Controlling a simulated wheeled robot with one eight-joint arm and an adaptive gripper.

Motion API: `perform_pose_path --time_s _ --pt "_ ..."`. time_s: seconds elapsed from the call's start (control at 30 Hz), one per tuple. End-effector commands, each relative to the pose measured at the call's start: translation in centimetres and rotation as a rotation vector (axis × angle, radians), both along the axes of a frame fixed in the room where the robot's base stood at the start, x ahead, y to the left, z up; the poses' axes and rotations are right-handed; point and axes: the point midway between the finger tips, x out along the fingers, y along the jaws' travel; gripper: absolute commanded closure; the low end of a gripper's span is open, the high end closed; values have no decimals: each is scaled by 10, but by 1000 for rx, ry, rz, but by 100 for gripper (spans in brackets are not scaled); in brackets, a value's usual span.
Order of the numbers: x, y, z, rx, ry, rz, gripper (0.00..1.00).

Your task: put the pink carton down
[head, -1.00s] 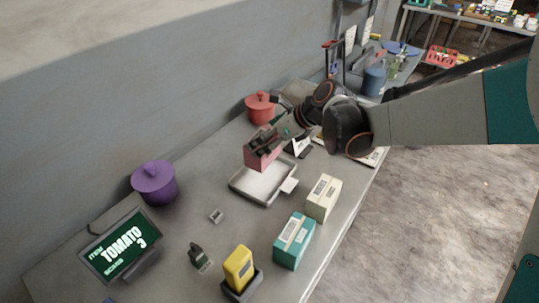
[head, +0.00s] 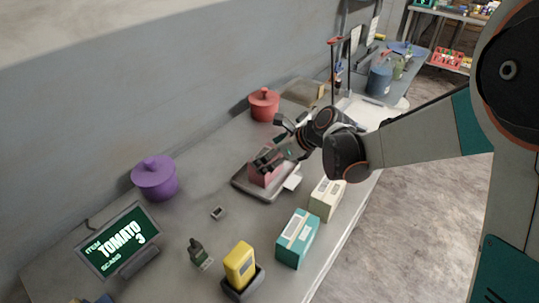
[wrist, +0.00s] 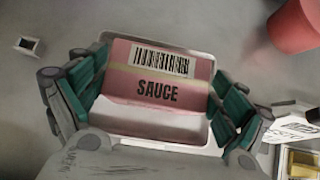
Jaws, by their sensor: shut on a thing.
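The pink carton (head: 265,173) has a barcode label and the word SAUCE, seen in the wrist view (wrist: 160,80). My gripper (head: 268,160) is shut on it, with teal finger pads on both sides of the carton in the wrist view (wrist: 155,100). The carton is upright over the shallow grey tray (head: 243,187) in the head view. It looks very low, at or just above the tray floor; whether it touches cannot be told. The tray's light rim shows around the carton in the wrist view (wrist: 205,150).
A cream carton (head: 327,198) and a teal carton (head: 297,238) stand to the right and front of the tray. A red pot (head: 264,104) is behind it and a purple pot (head: 155,178) to the left.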

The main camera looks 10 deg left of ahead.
Motion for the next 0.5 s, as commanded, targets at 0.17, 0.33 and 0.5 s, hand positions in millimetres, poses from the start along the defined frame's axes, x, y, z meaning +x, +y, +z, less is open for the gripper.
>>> perform_pose_path --time_s 0.17,0.33,0.5 --pt "0 0 -2 0 0 0 0" --pt "0 0 -2 0 0 0 0" --pt "0 0 -2 0 0 0 0"
